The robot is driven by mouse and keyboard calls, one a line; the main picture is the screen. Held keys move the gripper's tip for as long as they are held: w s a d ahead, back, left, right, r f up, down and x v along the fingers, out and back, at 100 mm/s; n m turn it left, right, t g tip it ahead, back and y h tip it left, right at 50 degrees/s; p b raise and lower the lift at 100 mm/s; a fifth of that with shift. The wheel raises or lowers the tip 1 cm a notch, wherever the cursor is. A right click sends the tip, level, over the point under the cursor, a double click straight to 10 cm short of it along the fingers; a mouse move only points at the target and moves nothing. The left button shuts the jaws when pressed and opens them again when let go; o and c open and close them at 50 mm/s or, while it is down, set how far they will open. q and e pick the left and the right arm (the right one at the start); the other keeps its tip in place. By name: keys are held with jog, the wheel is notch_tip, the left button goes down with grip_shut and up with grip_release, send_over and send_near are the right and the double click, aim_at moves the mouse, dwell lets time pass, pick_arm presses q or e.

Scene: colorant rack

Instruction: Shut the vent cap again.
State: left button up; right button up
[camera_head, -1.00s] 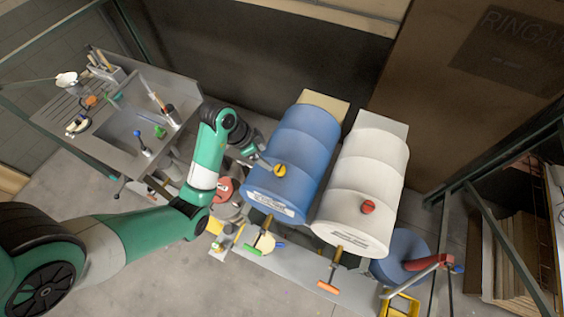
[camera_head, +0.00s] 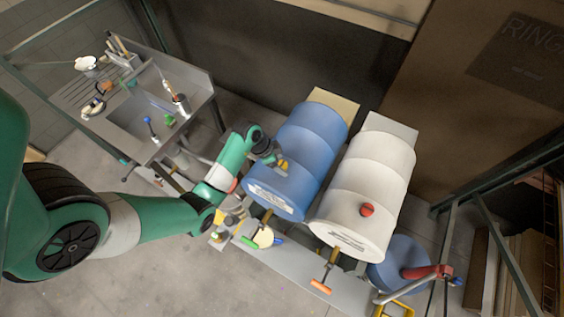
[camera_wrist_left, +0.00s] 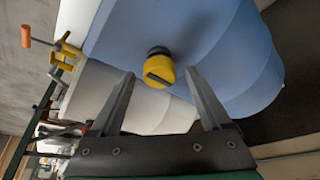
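A yellow cap (camera_head: 284,165) sits on the side of the blue drum (camera_head: 298,150). In the left wrist view the cap (camera_wrist_left: 159,70) has a dark slot across its face and a black collar behind it. My left gripper (camera_head: 279,169) is at the cap, partly covering it in the head view. In the wrist view its two fingers (camera_wrist_left: 160,76) are spread, one on each side of the cap, with gaps between them and it. A red cap (camera_head: 367,210) sits on the white drum (camera_head: 372,180). My right gripper is not in view.
A sink bench (camera_head: 120,143) with tools stands at the left. A tap with an orange handle (camera_head: 321,287) hangs before the white drum. A blue container (camera_head: 384,278) stands at the lower right. Open floor lies at the lower left.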

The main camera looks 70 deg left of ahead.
pick_arm(q)
grip_shut()
jog(key=shift+m, duration=0.3)
jog(key=m+h, duration=0.1)
jog(key=m, duration=0.1)
jog(key=m+h, duration=0.1)
jog(key=m, duration=0.2)
jog(key=shift+w+a+g, duration=0.1)
jog(key=shift+a+g, duration=0.05)
jog(key=shift+g, duration=0.25)
jog(key=m, duration=0.2)
jog(key=m+g+h, duration=0.1)
jog(key=m, duration=0.2)
jog(key=shift+w+a+m+g, duration=0.1)
jog(key=shift+m+g, duration=0.2)
jog(key=m+g+h, duration=0.1)
jog(key=m, duration=0.2)
jog(key=shift+w+m, duration=0.1)
jog(key=shift+m, duration=0.2)
jog(key=shift+m+g+b, duration=0.8)
jog(key=shift+m, duration=0.7)
